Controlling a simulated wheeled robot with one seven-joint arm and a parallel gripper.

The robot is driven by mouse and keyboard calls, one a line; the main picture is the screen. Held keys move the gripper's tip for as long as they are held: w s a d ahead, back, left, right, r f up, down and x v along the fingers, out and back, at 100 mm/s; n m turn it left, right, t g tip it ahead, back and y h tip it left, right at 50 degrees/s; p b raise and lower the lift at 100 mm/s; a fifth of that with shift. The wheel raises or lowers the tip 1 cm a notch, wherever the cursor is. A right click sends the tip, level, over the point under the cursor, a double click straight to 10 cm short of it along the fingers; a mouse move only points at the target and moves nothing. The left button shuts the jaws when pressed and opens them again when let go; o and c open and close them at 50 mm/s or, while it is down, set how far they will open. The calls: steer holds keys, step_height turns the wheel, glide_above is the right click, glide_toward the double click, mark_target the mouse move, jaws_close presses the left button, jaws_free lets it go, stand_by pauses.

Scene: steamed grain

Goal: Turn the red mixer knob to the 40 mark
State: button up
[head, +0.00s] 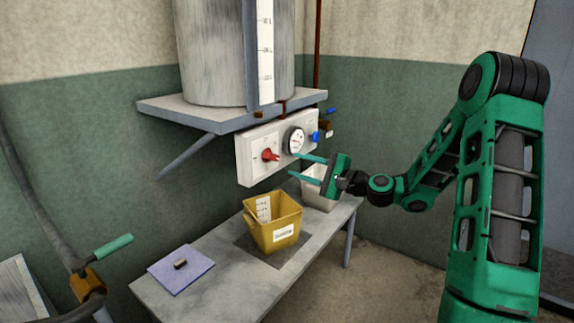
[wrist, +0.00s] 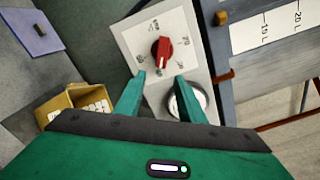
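The red mixer knob (head: 269,155) sits on a white panel (head: 248,172) below the tank shelf. In the wrist view the red knob (wrist: 162,51) is ahead of the fingertips, with small number marks around it, too small to read surely. My gripper (head: 308,167) is open and empty, its two green fingers pointing toward the panel. In the wrist view my gripper (wrist: 162,75) has a clear gap between its fingers, which line up roughly on either side of the knob. The fingers appear apart from the knob. The 40 mark cannot be made out for certain.
A round gauge (head: 293,140) and a blue knob (head: 316,136) are on the same panel. A yellow bucket (head: 272,233) and a white container (head: 318,192) stand on the bench (head: 205,305) below. A tank shelf (head: 205,113) overhangs the panel.

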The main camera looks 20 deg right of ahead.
steer(key=v, duration=0.3)
steer(key=shift+s+d, duration=0.15)
stand_by(0.4)
